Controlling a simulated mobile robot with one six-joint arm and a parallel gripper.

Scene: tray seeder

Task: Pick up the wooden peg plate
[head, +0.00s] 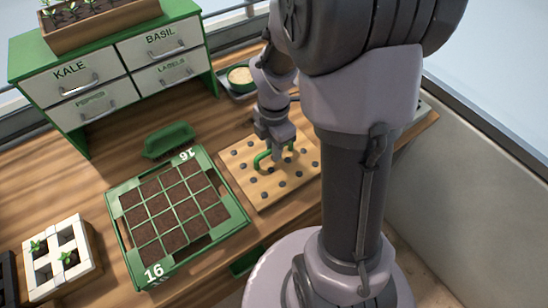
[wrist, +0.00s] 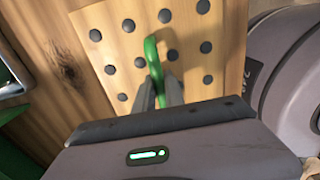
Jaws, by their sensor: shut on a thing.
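The wooden peg plate (head: 247,189) is a light board with rows of dark round pegs and a green handle on top. It lies on the workbench to the right of the green seed tray, partly hidden by my arm. My gripper (head: 275,158) is above it, shut on the green handle (head: 262,160). In the wrist view the peg plate (wrist: 112,47) fills the upper middle, and the green handle (wrist: 153,62) stands between my fingers (wrist: 158,92). I cannot tell whether the plate is clear of the bench.
The green seed tray (head: 119,235) marked 16 holds soil-filled cells. A drawer cabinet (head: 110,75) stands at the back left. A white seedling tray (head: 85,275) is at the front left, and a small bowl (head: 240,78) is behind.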

